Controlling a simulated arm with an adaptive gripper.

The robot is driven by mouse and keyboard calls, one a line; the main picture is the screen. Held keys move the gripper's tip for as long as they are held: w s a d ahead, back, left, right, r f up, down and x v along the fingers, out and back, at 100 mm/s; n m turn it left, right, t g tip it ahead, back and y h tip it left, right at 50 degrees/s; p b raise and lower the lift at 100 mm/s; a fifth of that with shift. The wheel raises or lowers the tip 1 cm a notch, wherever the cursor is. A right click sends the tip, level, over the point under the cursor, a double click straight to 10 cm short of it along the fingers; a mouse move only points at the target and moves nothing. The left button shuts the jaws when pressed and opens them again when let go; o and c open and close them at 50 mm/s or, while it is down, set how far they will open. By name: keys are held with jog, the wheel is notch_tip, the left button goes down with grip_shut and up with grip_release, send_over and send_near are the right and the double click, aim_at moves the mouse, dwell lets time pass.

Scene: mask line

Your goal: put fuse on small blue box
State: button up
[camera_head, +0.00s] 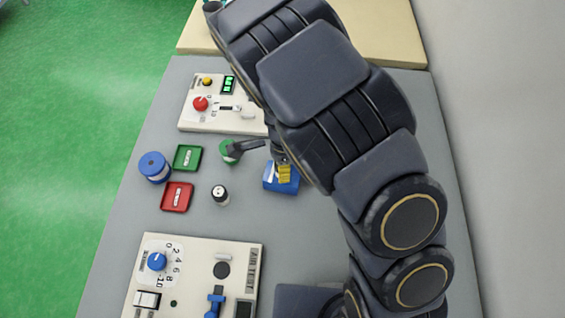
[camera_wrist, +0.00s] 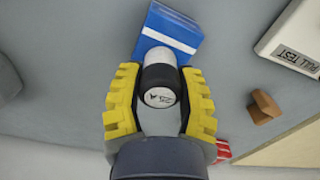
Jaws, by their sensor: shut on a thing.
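The small blue box (camera_head: 269,184) lies on the grey table near the middle of the head view, partly covered by my gripper (camera_head: 284,173). It also shows in the wrist view (camera_wrist: 158,27), blue with a white stripe. In the wrist view my gripper (camera_wrist: 161,105) has its yellow pads on both sides of a white and black cylinder, which looks like the fuse (camera_wrist: 158,75). The fuse's far white end overlaps the box in that view. I cannot tell whether it touches the box. The fuse is hidden in the head view.
A similar black and white cylinder (camera_head: 220,195) stands left of the box. White control panels stand at the back (camera_head: 196,119) and front (camera_head: 205,257).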

jog(key=o, duration=1)
notch_tip(320, 180, up, 12)
jog(key=shift+w, duration=0.1)
jog(key=shift+s+d+r+n+g, duration=0.25)
jog(key=shift+s+d+r+n, duration=1.85)
jog(key=shift+s+n, duration=0.85)
jog(key=shift+s+d+r+n+g, duration=0.3)
jog(key=shift+s+d+r+n, duration=1.85)
jog(key=shift+s, duration=1.4)
jog(key=shift+s+d+r+n+g, duration=0.25)
jog(key=shift+s+d+r+n, duration=1.8)
jog(key=shift+s+n, duration=1)
jog(key=shift+s+d+f+m, duration=0.2)
jog(key=shift+d+f+m, duration=0.05)
